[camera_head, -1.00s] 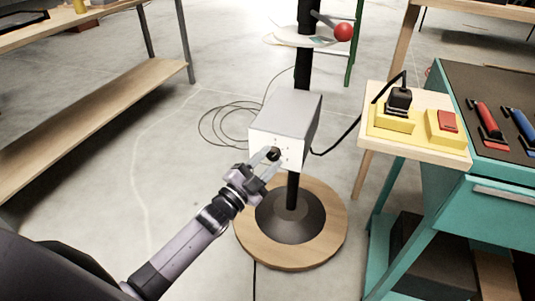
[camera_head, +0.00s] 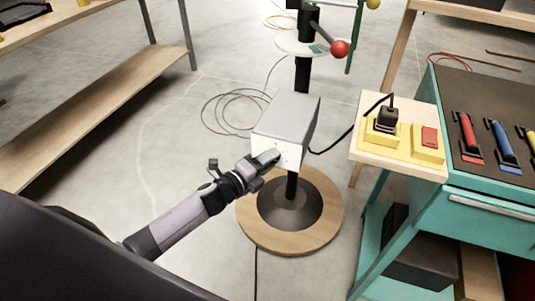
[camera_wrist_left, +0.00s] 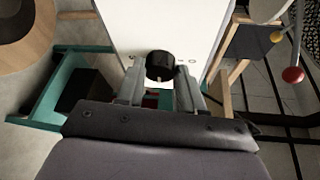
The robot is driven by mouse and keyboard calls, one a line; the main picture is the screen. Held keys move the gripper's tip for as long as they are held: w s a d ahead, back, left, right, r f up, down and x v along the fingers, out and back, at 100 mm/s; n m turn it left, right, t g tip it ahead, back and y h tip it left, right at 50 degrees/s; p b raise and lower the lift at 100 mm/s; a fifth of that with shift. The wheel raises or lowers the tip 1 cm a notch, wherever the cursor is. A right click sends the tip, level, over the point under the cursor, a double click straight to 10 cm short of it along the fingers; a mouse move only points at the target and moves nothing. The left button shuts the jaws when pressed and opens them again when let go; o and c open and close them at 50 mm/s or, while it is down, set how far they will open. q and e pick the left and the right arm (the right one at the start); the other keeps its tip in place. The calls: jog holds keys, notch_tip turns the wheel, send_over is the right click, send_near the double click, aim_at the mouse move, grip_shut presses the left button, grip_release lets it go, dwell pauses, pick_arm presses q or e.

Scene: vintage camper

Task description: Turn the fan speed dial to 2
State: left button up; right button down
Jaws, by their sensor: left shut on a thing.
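The fan control box (camera_head: 286,117), grey on top with a white front panel, is mounted on a black post in the head view. The black fan speed dial (camera_wrist_left: 160,66) sticks out of the white panel (camera_wrist_left: 165,25) in the left wrist view. My left gripper (camera_head: 274,157) is at the panel, its fingers on either side of the dial and shut on it. In the wrist view the fingers (camera_wrist_left: 160,82) flank the black knob. Small marks show beside the dial, but I cannot read its setting. The gripper hides the dial in the head view. My right gripper is not in view.
The post stands on a round wooden base (camera_head: 257,226). A red ball-tipped lever (camera_head: 340,49) is above the box. Right is a wooden shelf with a yellow switch box (camera_head: 428,145) and a teal tool cabinet (camera_head: 480,208). A wooden bench (camera_head: 100,120) stands left.

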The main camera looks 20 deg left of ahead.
pick_arm(q)
jog(key=shift+d+r+m+g+y+p, duration=0.1)
jog(key=shift+m+g+y+p, duration=0.3)
jog(key=shift+m+p, duration=0.7)
jog(key=shift+r+m+g+y+p, duration=0.1)
jog(key=shift+m+g+y+p, duration=0.1)
jog(key=shift+m+y+p, duration=0.65)
jog(key=shift+f+h+p, duration=0.1)
jog(key=shift+h+p, duration=0.15)
jog(key=shift+p, duration=0.05)
jog(key=o, duration=1)
jog(key=shift+o, duration=0.2)
jog(key=p+v, duration=0.1)
jog(key=v, duration=0.6)
